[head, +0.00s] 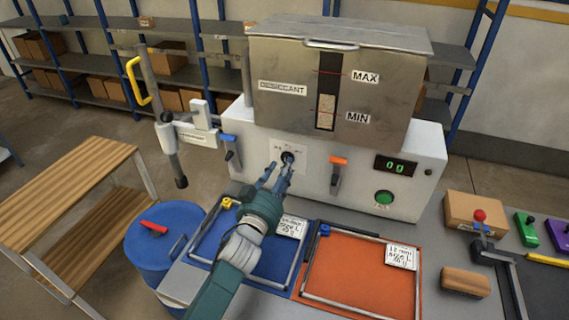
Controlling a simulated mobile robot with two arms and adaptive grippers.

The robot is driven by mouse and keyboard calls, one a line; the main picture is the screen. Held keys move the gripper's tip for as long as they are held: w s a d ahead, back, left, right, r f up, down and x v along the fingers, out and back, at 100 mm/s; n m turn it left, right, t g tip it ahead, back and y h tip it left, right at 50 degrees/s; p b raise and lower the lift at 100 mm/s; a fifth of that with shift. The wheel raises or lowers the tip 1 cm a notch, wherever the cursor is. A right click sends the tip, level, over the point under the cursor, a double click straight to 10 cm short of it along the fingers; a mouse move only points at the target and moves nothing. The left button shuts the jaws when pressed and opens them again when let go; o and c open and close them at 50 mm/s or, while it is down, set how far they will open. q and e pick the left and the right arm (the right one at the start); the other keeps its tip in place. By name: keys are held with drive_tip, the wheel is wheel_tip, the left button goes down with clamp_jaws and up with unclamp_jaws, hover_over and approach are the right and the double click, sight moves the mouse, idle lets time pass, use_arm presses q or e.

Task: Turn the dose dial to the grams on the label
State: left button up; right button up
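The dose dial (288,157) is a small dark knob on a white plate on the front of the grey machine (320,187). The marks around it are too small to read. My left gripper (278,170) is right in front of and just below the dial, fingers spread apart; the right finger overlaps the dial's lower edge. I cannot tell whether it touches. A white label card (291,227) lies on the blue tray and another label card (401,257) on the orange tray; their print is too small to read surely. The display (395,166) shows 00. My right gripper is not in view.
An orange-handled lever (338,174) and a green button (384,197) are right of the dial; a blue-handled lever (230,149) is left. The blue tray (205,237) and orange tray (330,290) lie below. A blue drum (150,255) stands at left.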

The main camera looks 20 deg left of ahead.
use_arm(q)
drive_tip(key=shift+w, duration=1.2)
clamp_jaws()
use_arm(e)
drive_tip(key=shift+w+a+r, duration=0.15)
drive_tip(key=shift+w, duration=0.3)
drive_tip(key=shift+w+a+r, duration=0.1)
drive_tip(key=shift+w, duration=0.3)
use_arm(q)
drive_tip(key=shift+m, duration=0.4)
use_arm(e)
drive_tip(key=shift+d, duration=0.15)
use_arm(q)
drive_tip(key=m, duration=0.8)
drive_tip(key=shift+d+f+m, duration=0.1)
drive_tip(key=shift+f+m, duration=0.2)
drive_tip(key=shift+m, duration=0.1)
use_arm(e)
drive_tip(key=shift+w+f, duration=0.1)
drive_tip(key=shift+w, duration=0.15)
use_arm(q)
drive_tip(key=shift+m, duration=0.3)
